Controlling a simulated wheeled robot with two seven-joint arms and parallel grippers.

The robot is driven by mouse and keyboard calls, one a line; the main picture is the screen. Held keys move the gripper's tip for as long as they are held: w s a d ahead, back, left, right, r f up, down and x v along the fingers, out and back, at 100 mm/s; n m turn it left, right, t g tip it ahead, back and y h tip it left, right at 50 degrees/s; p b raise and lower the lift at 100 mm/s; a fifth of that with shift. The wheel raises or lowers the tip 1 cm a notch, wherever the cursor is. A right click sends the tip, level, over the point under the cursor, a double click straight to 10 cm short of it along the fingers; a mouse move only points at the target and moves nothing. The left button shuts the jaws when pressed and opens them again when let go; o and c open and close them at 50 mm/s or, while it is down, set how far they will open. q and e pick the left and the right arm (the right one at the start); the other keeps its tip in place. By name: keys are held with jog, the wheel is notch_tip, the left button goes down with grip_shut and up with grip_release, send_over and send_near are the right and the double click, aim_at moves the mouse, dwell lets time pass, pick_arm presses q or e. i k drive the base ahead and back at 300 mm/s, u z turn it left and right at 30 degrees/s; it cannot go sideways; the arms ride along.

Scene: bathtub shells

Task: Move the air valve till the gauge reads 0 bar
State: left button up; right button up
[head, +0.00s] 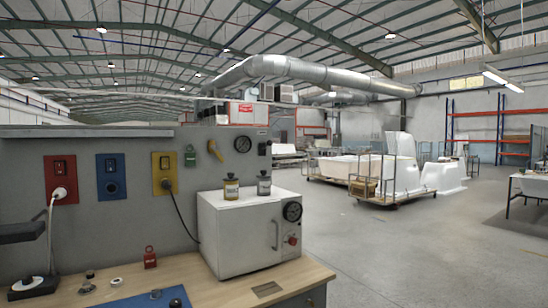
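A yellow lever valve (214,150) is mounted on the grey wall panel above the bench. A round dark-faced gauge (242,144) is on the same panel, just right of the valve. The valve handle looks slanted, with its lower end to the right. The gauge's needle and numbers are too small to read. A second dark gauge (292,211) is on the front of a white box-shaped oven, above a red knob (293,240). Neither of my grippers is in view.
The white oven (240,235) stands on the wooden bench (225,292), with two small bottles on top. Red, blue and yellow socket plates (111,177) are on the panel, some with cords. A red padlock (150,257) and small parts lie in front. Open floor (400,245) is right.

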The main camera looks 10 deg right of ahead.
aim_at(218, 155)
jog(key=z, duration=0.35)
jog(key=i, duration=1.2)
jog(key=u, duration=0.6)
